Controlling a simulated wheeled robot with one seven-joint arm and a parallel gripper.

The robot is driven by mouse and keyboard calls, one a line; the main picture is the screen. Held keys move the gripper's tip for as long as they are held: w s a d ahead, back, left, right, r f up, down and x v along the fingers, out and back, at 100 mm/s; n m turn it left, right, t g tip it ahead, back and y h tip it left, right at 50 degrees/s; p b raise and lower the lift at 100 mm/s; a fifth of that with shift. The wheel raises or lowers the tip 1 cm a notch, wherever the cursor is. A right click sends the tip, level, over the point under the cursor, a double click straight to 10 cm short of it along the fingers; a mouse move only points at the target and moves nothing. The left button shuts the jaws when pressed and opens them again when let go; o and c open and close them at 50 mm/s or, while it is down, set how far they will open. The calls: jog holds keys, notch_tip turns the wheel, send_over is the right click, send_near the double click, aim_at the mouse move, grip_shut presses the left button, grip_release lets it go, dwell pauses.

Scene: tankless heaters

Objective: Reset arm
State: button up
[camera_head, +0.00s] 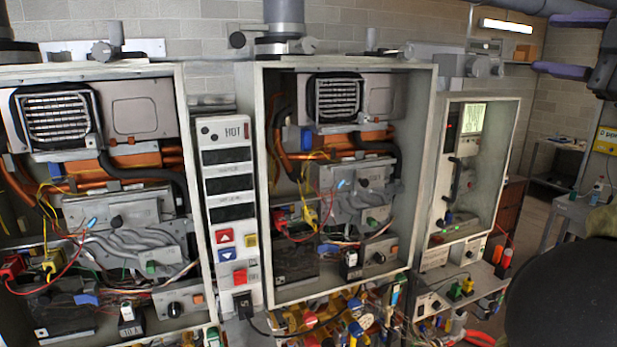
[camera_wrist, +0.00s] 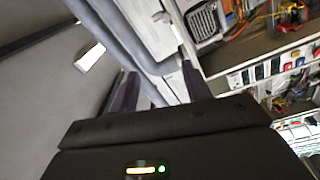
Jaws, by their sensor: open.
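My gripper (camera_head: 556,45) is at the upper right of the head view, with its two purple fingers pointing left and apart. The wrist view also shows my gripper (camera_wrist: 160,88), open, with nothing seen between its fingers. It is raised in the air, to the right of and above the smallest wall cabinet (camera_head: 511,150). The wrist view is tilted and shows the ceiling area, a pipe (camera_wrist: 115,35) and part of a heater cabinet.
Two open heater cabinets, left (camera_head: 186,150) and middle (camera_head: 428,150), line the wall. A control panel (camera_head: 229,200) sits between them. Tools and parts clutter the ledge below. A grey table (camera_head: 572,207) stands at the right, with open floor beyond it.

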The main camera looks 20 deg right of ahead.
jog(key=w+d+f+m+t+h+b, duration=0.1)
jog(key=w+d+f+m+t+h, duration=0.15)
jog(key=w+f+m, duration=0.4)
jog(key=w+d+f+m+t+h+b, duration=0.15)
jog(key=w+f+m+h, duration=0.25)
jog(key=w, duration=0.5)
jog(key=w+a+f+m+g+h+b, duration=0.1)
jog(key=w+a+f+m+g, duration=0.15)
jog(key=f, duration=0.55)
jog(key=w+a+f+m+g, duration=0.2)
jog(key=w+a+f, duration=0.1)
jog(key=f, duration=0.4)
jog(key=w+a+f+m+g+h+b, duration=0.1)
jog(key=w+a+f+m+g, duration=0.15)
jog(key=f, duration=0.55)
jog(key=s+a+f+g+y+b, duration=0.1)
jog(key=s+a+f+g+y, duration=0.15)
jog(key=a+f, duration=0.6)
jog(key=s+a+f+g+y+b, duration=0.15)
jog(key=a+f+g, duration=0.35)
jog(key=f, duration=0.7)
jog(key=s+a+f+n+g+y, duration=0.2)
jog(key=s+a+f+g, duration=0.3)
jog(key=s+a+f, duration=0.8)
jog(key=shift+s+a+f+b, duration=0.2)
jog(key=shift+s+f+b, duration=0.1)
jog(key=shift+s, duration=0.55)
